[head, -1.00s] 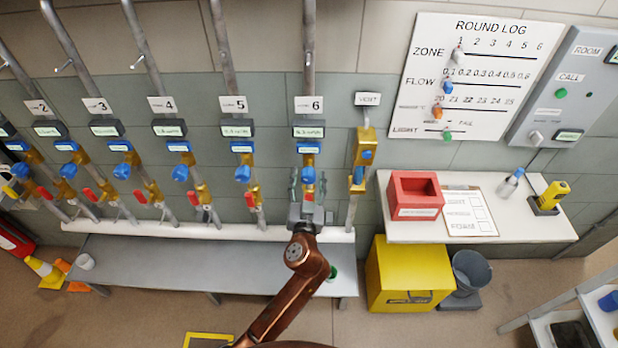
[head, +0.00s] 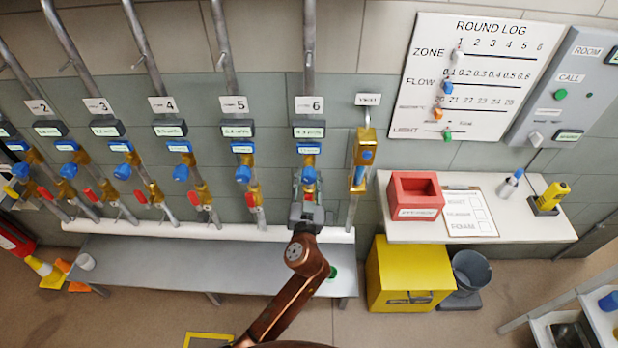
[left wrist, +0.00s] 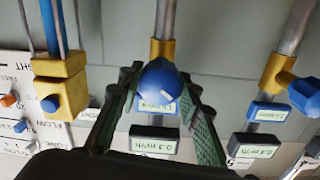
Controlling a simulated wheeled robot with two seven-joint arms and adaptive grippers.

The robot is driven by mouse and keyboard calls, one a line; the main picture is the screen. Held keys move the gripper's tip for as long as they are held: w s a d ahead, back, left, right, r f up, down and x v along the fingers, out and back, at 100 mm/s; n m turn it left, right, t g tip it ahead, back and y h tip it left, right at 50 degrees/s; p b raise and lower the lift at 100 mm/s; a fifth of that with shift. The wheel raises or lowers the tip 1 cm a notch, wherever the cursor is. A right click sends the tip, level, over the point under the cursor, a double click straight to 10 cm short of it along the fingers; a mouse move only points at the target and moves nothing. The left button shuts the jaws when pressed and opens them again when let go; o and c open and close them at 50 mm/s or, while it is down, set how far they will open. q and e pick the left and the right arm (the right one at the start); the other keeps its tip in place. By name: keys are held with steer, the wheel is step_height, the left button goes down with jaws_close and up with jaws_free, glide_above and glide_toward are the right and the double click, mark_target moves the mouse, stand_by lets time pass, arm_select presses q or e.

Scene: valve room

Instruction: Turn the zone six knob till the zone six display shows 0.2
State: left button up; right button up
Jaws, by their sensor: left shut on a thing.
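The zone six knob (left wrist: 162,84) is blue and round, on a brass valve body in the sixth pipe; it also shows in the head view (head: 309,175). My left gripper (head: 308,184) reaches up from below to this knob. In the left wrist view its two green-padded fingers (left wrist: 162,95) stand on either side of the knob, shut on it. The zone six display (left wrist: 155,141), a dark box, seems to read 0.3 m³/h; in the head view the display (head: 309,132) is too small to read surely. My right gripper is not in view.
A brass fitting (head: 362,160) under its own sign stands close right of pipe six. The zone five knob (head: 243,174) is to the left. A grey bench (head: 190,268) runs below the pipes. A red box (head: 415,195) sits on the white shelf at right.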

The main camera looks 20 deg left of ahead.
arm_select(q)
steer(key=shift+r+m+p, duration=0.2)
steer(key=shift+m+p, duration=0.45)
steer(key=shift+m, duration=0.25)
steer(key=shift+f+m+p, duration=0.15)
steer(key=shift+m+p, duration=0.2)
steer(key=shift+m, duration=0.45)
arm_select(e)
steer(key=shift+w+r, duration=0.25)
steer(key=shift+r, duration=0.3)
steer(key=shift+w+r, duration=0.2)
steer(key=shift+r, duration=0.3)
arm_select(q)
steer(key=o, duration=1.2)
steer(key=shift+c, duration=0.2)
steer(key=v, duration=0.7)
steer(key=shift+s, duration=0.25)
steer(key=shift+d, duration=0.1)
